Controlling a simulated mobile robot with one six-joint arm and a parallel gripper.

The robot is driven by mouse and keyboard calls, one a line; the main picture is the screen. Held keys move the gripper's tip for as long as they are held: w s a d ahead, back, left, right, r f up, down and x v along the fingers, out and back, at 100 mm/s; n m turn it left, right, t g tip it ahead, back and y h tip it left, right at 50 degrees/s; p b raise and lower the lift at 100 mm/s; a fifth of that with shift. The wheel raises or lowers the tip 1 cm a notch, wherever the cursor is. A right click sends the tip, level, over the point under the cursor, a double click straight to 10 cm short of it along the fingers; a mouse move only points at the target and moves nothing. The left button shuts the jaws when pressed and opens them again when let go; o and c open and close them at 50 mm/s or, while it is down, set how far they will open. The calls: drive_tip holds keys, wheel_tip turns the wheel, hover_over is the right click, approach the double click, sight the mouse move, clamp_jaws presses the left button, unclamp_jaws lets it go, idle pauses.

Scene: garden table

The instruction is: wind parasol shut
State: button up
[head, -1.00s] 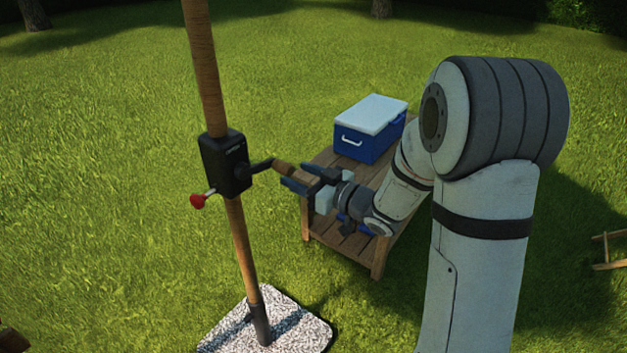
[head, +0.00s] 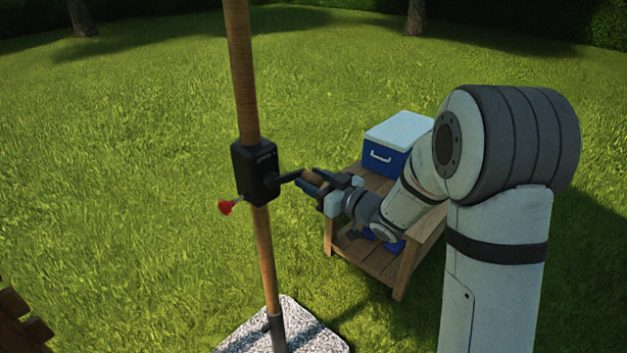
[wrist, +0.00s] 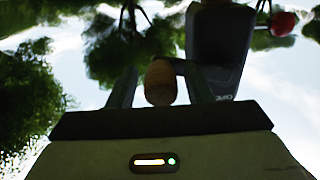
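The parasol's wooden pole (head: 243,80) stands upright, with a black crank housing (head: 254,172) on it. A dark crank arm (head: 287,177) sticks out to the right and ends in a wooden handle (head: 312,175). My gripper (head: 317,186) is at this handle, its fingers on either side of it. In the wrist view the handle's rounded end (wrist: 160,82) sits between the two fingers, with a gap showing on its left. The housing shows behind the right finger. The parasol's canopy is not in view.
A red knob (head: 226,207) juts from the housing's left. The pole stands in a speckled base (head: 300,326). A wooden table (head: 378,262) with a blue and white cooler (head: 390,155) is behind my arm. Open lawn lies left; a wooden piece (head: 22,325) is lower left.

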drive_tip(key=c, duration=0.8)
wheel_tip(320, 180, up, 4)
drive_tip(key=shift+w+f+p, duration=0.1)
drive_tip(key=shift+f+p, duration=0.15)
drive_tip(key=shift+p, duration=1)
drive_tip(key=r, duration=0.1)
drive_tip(key=r+p, duration=0.1)
drive_tip(key=r, duration=0.1)
drive_tip(key=shift+s+a+p, duration=0.25)
drive_tip(key=shift+s+p, duration=0.1)
drive_tip(key=shift+s+a+r, duration=0.15)
drive_tip(key=shift+s+r, duration=0.05)
drive_tip(key=shift+r, duration=0.05)
drive_tip(key=s+a+b, duration=0.5)
drive_tip(key=s+a, duration=0.4)
drive_tip(key=s, duration=0.2)
wheel_tip(320, 180, down, 9)
drive_tip(key=b, duration=0.9)
drive_tip(key=w+d+f+b, duration=0.3)
drive_tip(key=w+d+f, duration=0.1)
drive_tip(key=w, duration=0.1)
drive_tip(key=w+d+r+p, duration=0.5)
drive_tip(key=w+r+p, duration=0.1)
drive_tip(key=w+p, duration=0.1)
drive_tip(key=shift+d+r, duration=0.2)
drive_tip(key=shift+d, duration=0.2)
drive_tip(key=shift+f, duration=0.15)
